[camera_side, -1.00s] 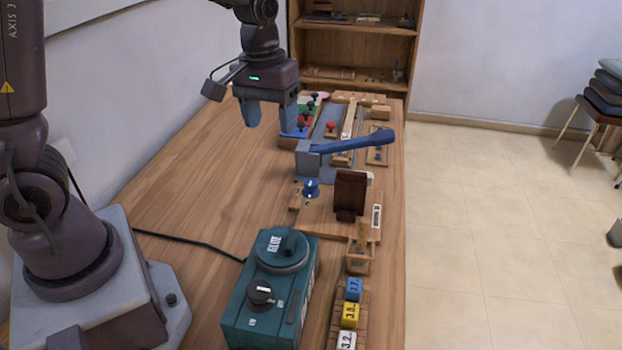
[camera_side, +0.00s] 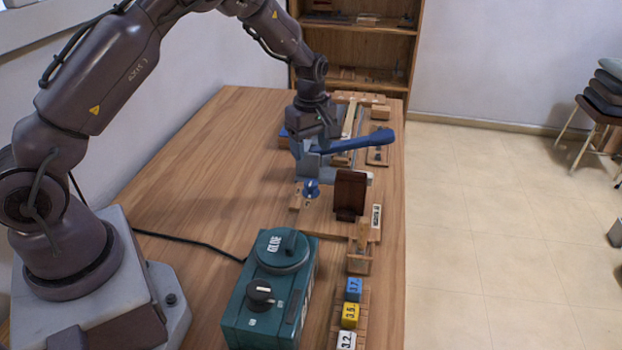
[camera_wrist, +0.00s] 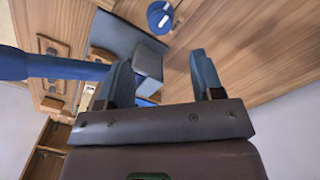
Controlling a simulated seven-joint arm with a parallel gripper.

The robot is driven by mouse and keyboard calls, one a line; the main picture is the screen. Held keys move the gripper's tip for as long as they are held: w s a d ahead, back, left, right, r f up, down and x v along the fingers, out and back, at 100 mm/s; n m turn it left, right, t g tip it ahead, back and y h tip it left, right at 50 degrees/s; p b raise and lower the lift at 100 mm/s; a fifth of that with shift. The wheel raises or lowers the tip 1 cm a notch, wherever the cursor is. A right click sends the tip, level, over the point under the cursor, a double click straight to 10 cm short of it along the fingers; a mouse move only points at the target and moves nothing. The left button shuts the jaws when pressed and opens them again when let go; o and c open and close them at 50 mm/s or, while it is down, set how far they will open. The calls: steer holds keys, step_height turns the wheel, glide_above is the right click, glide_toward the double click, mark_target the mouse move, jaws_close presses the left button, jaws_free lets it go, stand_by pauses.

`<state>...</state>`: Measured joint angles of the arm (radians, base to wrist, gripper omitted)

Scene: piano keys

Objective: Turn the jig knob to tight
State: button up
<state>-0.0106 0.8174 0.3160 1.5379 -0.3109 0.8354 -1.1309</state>
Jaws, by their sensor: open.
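The jig knob (camera_side: 311,188) is a small blue knob with a white mark, on a wooden base (camera_side: 330,215) in the side view. In the wrist view the blue knob (camera_wrist: 160,17) shows at the top, beyond the fingertips. My gripper (camera_side: 308,152) is open and empty, farther back than the knob and apart from it, close to the grey block with the blue lever. In the wrist view my gripper (camera_wrist: 161,68) has two blue fingers spread wide, with a grey block (camera_wrist: 148,62) seen between them. The knob's exact setting is too small to read.
A long blue lever (camera_side: 355,142) sticks out to the right beside my gripper. A dark brown upright block (camera_side: 350,192) stands right of the knob. A teal glue box (camera_side: 270,300) and numbered cubes (camera_side: 350,315) are at the front. The table's left part (camera_side: 200,180) is clear.

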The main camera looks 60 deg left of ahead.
mark_target(311, 182)
step_height(311, 182, down, 9)
steer(key=shift+f, duration=0.1)
stand_by(0.3)
steer(key=c, duration=0.9)
